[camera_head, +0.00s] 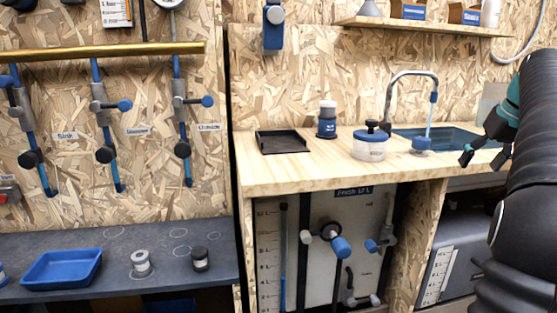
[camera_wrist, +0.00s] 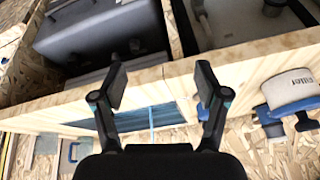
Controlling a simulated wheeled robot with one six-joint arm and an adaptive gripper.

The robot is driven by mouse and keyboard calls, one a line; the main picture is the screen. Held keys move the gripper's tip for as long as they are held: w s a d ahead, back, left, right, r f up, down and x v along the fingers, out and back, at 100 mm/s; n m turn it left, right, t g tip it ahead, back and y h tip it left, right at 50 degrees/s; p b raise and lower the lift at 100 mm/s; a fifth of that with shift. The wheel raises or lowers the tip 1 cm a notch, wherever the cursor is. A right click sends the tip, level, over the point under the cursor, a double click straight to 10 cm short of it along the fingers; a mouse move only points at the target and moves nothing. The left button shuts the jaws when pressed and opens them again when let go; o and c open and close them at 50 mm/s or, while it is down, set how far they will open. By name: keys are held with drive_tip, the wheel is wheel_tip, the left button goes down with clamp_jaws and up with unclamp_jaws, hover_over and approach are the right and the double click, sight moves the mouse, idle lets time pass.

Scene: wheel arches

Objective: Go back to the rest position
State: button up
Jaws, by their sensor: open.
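My gripper (camera_head: 472,153) is at the right in the head view, at the end of my black arm, over or in front of the right part of the blue sink (camera_head: 400,132). In the wrist view my gripper (camera_wrist: 161,88) has its two black fingers spread with nothing between them. Behind the fingers I see the wooden counter edge (camera_wrist: 240,82) and part of the blue sink (camera_wrist: 130,118). The exact gap between the fingers and the counter cannot be told.
A grey case (camera_wrist: 98,40) sits below.

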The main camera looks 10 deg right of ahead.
drive_tip(key=s+a+f+m+h, duration=0.1)
drive_tip(key=s+a+f, duration=0.3)
drive_tip(key=a+f, duration=0.45)
drive_tip(key=s+a+f+m, duration=0.25)
drive_tip(key=a+f, duration=0.25)
drive_tip(key=a, duration=0.6)
drive_tip(key=s+a+f+n, duration=0.2)
drive_tip(key=s+a+f, duration=0.2)
drive_tip(key=s+a, duration=0.4)
drive_tip(key=s+a+f+n+t, duration=0.1)
drive_tip(key=s+a+f+n, duration=0.2)
drive_tip(key=s+a, duration=0.4)
drive_tip(key=a, duration=0.3)
drive_tip(key=shift+s+f+n+y, duration=0.3)
drive_tip(key=shift+s+f+n, duration=0.05)
drive_tip(key=shift+s, duration=0.05)
drive_tip(key=shift+a, duration=0.1)
